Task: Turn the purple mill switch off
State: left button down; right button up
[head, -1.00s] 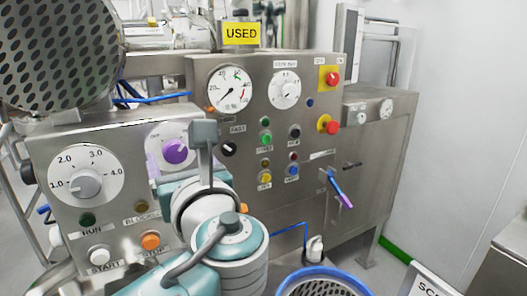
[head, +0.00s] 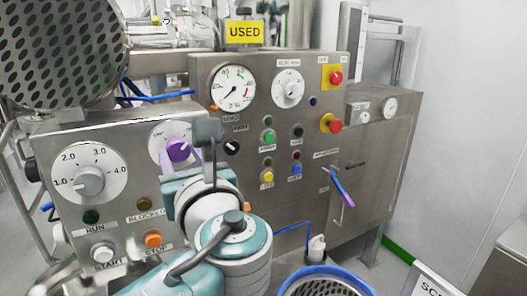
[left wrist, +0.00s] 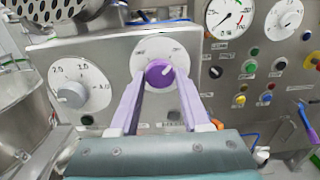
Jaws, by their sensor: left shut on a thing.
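The purple mill switch (left wrist: 159,73) is a round knob on a white dial plate (left wrist: 166,47), on the front of a steel control box. In the left wrist view its pale pointer mark slants up to the right. The dial's lettering is too small to read. My left gripper (left wrist: 162,82) has its two lilac fingers on either side of the knob, shut on it. In the head view the purple switch (head: 177,150) shows at the gripper's far side, partly covered by my wrist. My right gripper is in neither current view.
A grey speed knob (head: 90,180) sits left on the same box, above START (head: 103,252) and orange STOP (head: 153,240) buttons. Another steel panel (head: 325,150) with gauges and buttons stands to the right. A blue-rimmed basket (head: 340,275) is below it.

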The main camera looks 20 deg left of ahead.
pick_arm(q)
jog(key=n+b, duration=0.2)
jog(key=n, duration=0.2)
jog(key=shift+f+n+b, duration=0.15)
jog(key=shift+n+b, duration=0.2)
jog(key=shift+n, duration=0.05)
jog(key=n+b, duration=0.3)
jog(key=n, duration=0.1)
jog(key=shift+n, duration=0.3)
jog(key=n+b, duration=0.4)
jog(key=n, duration=0.1)
jog(key=shift+n+b, duration=1.4)
jog(key=shift+n, duration=0.3)
jog(key=shift+r, duration=0.2)
jog(key=shift+c, duration=1.8)
grip_release()
